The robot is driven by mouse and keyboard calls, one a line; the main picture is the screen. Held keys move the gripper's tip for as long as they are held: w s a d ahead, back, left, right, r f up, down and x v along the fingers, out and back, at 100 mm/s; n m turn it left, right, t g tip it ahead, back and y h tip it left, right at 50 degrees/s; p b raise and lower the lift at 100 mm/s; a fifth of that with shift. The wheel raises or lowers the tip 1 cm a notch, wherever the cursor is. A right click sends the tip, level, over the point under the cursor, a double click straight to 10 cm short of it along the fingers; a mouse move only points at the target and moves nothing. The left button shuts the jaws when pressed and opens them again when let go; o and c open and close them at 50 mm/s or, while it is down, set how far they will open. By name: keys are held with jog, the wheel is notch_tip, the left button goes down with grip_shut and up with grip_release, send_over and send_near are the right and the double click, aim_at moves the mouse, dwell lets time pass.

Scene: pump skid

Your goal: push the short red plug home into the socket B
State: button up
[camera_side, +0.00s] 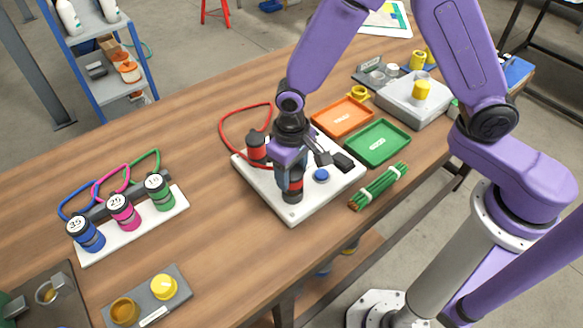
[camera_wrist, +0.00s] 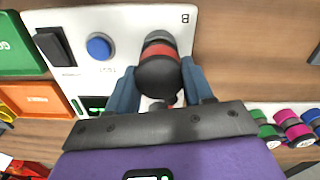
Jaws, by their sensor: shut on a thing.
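The short red plug (camera_wrist: 160,50), with a dark end towards the camera, stands between the blue fingers of my gripper (camera_wrist: 161,72) in the wrist view. Its red body (camera_side: 294,185) shows low between the fingers in the side view, where my gripper (camera_side: 291,178) points down. The gripper is shut on the plug. A grey ring shows at the plug's far end at socket B; the socket's opening is hidden, and I cannot tell how deep the plug sits.
A second red, black-topped plug (camera_side: 256,149) with a looped red cord stands on the panel. A blue button (camera_side: 321,175) and black switch (camera_side: 343,162) are close right of my gripper. Orange (camera_side: 342,117) and green (camera_side: 377,142) trays and green sticks (camera_side: 379,187) lie beyond.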

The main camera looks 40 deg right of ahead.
jog(key=shift+f, duration=1)
dwell(0.3)
jog(key=o, duration=1.2)
jog(key=shift+o, duration=0.2)
notch_tip(320, 180, up, 18)
jog(key=shift+f, duration=0.25)
